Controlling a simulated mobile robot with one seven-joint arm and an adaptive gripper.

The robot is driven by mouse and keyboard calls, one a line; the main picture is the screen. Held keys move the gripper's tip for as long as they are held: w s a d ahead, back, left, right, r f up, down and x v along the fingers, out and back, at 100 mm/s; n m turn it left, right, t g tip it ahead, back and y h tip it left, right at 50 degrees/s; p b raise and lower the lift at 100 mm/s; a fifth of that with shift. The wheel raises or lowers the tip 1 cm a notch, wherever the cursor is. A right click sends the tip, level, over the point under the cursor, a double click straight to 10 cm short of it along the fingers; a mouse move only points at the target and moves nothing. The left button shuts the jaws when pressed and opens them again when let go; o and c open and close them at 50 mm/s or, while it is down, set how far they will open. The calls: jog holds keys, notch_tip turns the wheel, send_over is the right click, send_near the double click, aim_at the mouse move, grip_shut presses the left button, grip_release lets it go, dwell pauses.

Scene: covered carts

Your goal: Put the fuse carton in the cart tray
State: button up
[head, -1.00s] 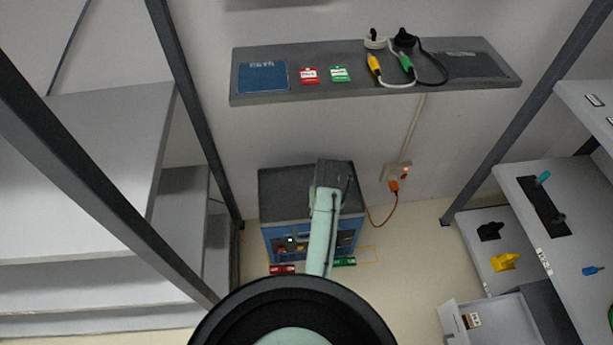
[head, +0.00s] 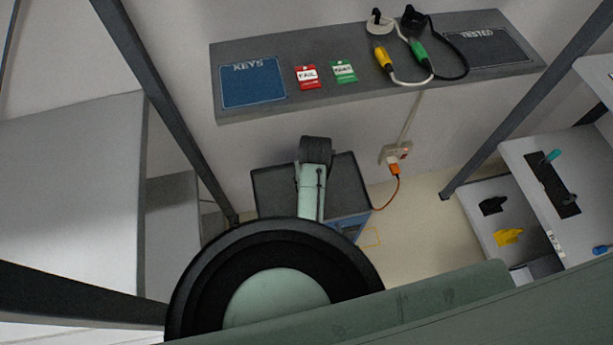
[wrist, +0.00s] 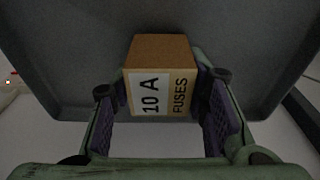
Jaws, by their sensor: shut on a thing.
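The fuse carton (wrist: 160,88) is a small brown box with a pale label reading "10 A FUSES". In the wrist view it sits between the two fingers of my gripper (wrist: 165,105), which is shut on it. A broad dark grey surface with rounded lower corners (wrist: 75,50) fills the background behind the carton; I cannot tell whether it is the cart tray, nor whether the carton touches it.
A wall shelf (head: 300,108) holds a blue KEYS mat (head: 252,85), red and green tags, and plugs with cables. Below it stands a grey-topped blue unit (head: 272,190). An orange cable (head: 397,188) runs from a socket. Dark posts and pale shelves stand at both sides.

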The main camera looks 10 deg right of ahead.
jog(key=shift+f, duration=0.65)
jog(key=shift+w, duration=0.2)
jog(key=shift+s+r, duration=0.1)
jog(key=shift+s, duration=0.05)
jog(key=o, duration=1.2)
jog(key=shift+f, duration=0.2)
jog(key=shift+s+r+b, duration=0.15)
jog(key=shift+s+r, duration=0.05)
jog(key=shift+r, duration=1.1)
jog(key=shift+s+r+b, duration=0.15)
jog(key=shift+r+b, duration=0.05)
jog(key=shift+r, duration=1.1)
jog(key=shift+s+r+b, duration=0.15)
jog(key=shift+s+r, duration=0.05)
jog(key=shift+r, duration=1.1)
